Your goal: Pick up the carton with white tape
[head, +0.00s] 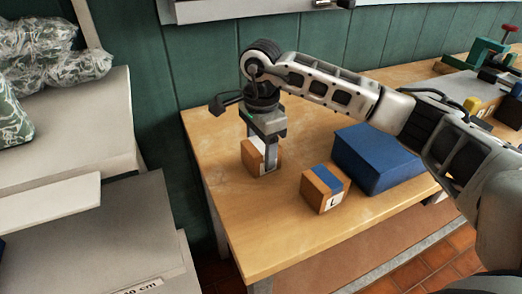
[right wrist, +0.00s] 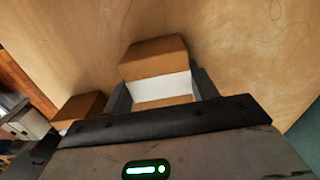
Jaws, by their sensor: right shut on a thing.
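The carton with white tape (head: 249,157) is a small brown box at the left part of the wooden table. My right gripper (head: 267,160) points down over it with a finger on either side, shut on it. In the right wrist view the carton (right wrist: 153,58) shows brown cardboard and a white band between the fingers of my right gripper (right wrist: 163,91). It appears to be at the tabletop; I cannot tell whether there is a gap beneath it. My left gripper is not in view.
A carton with blue tape (head: 325,189) and an "L" label stands to the right. A larger blue box (head: 374,160) is behind it, near my right arm. The wooden table (head: 240,228) is clear at the front left. Grey shelves (head: 100,235) stand at left.

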